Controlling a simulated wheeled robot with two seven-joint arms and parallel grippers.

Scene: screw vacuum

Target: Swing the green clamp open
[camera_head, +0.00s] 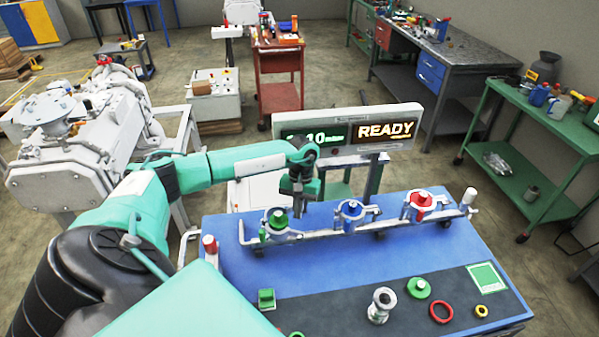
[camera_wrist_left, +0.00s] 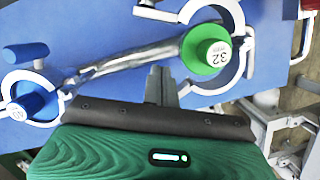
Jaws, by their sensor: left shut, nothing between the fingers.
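In the head view, the green-capped fitting with its clamp (camera_head: 276,225) is at the left end of the metal pipe on the blue table. In the left wrist view, the green cap (camera_wrist_left: 205,50) is marked 32, and the pale clamp ring (camera_wrist_left: 238,22) curves around it; I cannot tell how far the clamp is open. My left gripper (camera_head: 298,207) points down just right of the green fitting, near the pipe. Its closed fingers (camera_wrist_left: 157,76) show below and left of the green cap, with nothing between them. My right gripper is not in view.
A blue clamp fitting (camera_head: 350,213) and a red one (camera_head: 421,203) stand farther right on the pipe. A READY display (camera_head: 384,130) stands behind. Loose parts, including a red ring (camera_head: 441,312) and a metal fitting (camera_head: 381,305), lie on the dark front strip.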

